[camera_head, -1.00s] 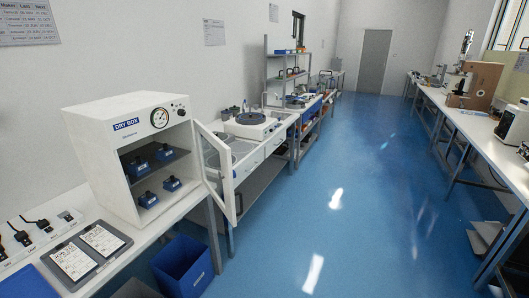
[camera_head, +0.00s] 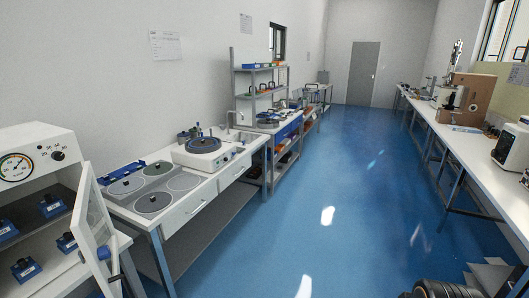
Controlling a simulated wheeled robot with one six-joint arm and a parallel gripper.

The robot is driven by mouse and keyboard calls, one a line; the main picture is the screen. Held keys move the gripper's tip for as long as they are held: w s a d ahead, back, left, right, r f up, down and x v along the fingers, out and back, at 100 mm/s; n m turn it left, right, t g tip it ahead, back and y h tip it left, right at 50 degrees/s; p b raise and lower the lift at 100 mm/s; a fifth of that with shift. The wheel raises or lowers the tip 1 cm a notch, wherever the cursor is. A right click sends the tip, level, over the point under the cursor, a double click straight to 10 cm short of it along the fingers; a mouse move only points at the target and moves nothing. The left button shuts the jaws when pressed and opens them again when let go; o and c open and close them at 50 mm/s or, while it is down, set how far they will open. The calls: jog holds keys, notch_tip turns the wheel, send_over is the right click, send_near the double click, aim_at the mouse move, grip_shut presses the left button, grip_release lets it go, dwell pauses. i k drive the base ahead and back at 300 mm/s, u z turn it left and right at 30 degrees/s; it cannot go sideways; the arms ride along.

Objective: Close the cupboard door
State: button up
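The white dry box cupboard (camera_head: 38,142) stands on the left bench, cut off by the left edge of the head view. It has a round gauge and a black knob on its upper front. Its glass door (camera_head: 91,220) has a white frame and stands open, swung out on the right side of the box towards the aisle. Blue blocks (camera_head: 51,206) rest on the shelves inside. My gripper is not in view.
A bench with grey discs (camera_head: 152,202) and a round polishing machine (camera_head: 203,146) stands just past the cupboard. The blue floor (camera_head: 330,185) is free down the middle. A long white bench (camera_head: 478,161) runs along the right. A dark ribbed shape is cut off at the bottom right.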

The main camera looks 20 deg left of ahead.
aim_at(111, 286)
jog(key=u, duration=1.1)
jog(key=i, duration=1)
jog(key=u, duration=1.4)
jog(key=i, duration=0.65)
jog(key=z, duration=0.45)
jog(key=k, duration=0.75)
jog(key=u, duration=1.05)
